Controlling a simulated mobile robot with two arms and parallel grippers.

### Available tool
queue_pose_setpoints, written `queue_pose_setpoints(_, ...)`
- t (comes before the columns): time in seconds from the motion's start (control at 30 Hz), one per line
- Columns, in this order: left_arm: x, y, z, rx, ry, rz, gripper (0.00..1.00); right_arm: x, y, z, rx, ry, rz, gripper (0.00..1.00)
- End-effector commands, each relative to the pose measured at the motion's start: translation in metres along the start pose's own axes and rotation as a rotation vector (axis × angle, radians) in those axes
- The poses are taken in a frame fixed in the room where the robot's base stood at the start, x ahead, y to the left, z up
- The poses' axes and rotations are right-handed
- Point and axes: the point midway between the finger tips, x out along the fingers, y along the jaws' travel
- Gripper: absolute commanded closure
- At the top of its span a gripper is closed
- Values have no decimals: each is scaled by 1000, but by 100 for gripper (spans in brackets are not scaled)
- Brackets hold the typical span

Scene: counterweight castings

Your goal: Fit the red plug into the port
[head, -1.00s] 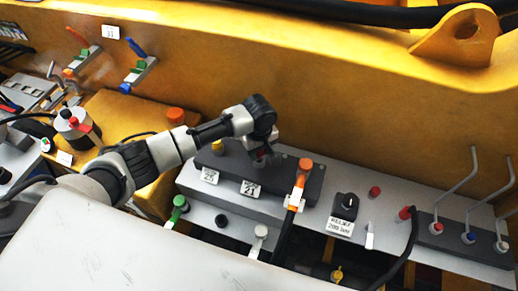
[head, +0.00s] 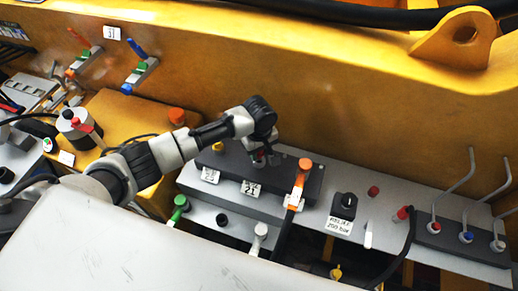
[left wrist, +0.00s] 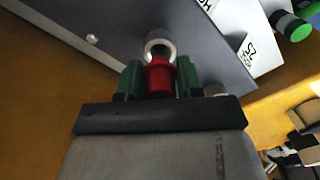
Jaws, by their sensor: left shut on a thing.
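In the left wrist view, the green fingers of my left gripper (left wrist: 158,80) are shut on the red plug (left wrist: 158,77). A silver ring (left wrist: 160,46) is at the plug's far end, against the grey block face. I cannot tell whether this ring is part of the plug or the port's collar. In the head view the fingers hide most of the plug and the port. My right gripper is not in view.
An orange-handled fitting (head: 301,178) with a black hose stands right of my gripper. A yellow cap (head: 217,146) is to its left. A black knob (head: 344,205) and a red button (head: 373,191) sit farther right. The yellow casting wall (head: 330,110) rises behind.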

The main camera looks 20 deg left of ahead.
Motion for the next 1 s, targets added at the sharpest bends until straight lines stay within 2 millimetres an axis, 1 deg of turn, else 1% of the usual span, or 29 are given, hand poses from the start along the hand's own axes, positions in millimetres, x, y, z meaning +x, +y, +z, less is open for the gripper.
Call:
queue_pose_setpoints(0.03,-2,0,0,1,-1,0,86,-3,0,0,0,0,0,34)
queue_pose_setpoints(0.2,-1,0,0,3,0,1,86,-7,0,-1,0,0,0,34)
queue_pose_setpoints(0.6,1,0,0,3,0,1,86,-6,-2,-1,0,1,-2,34)
queue_pose_setpoints(1.0,10,0,0,2,0,0,86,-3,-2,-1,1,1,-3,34)
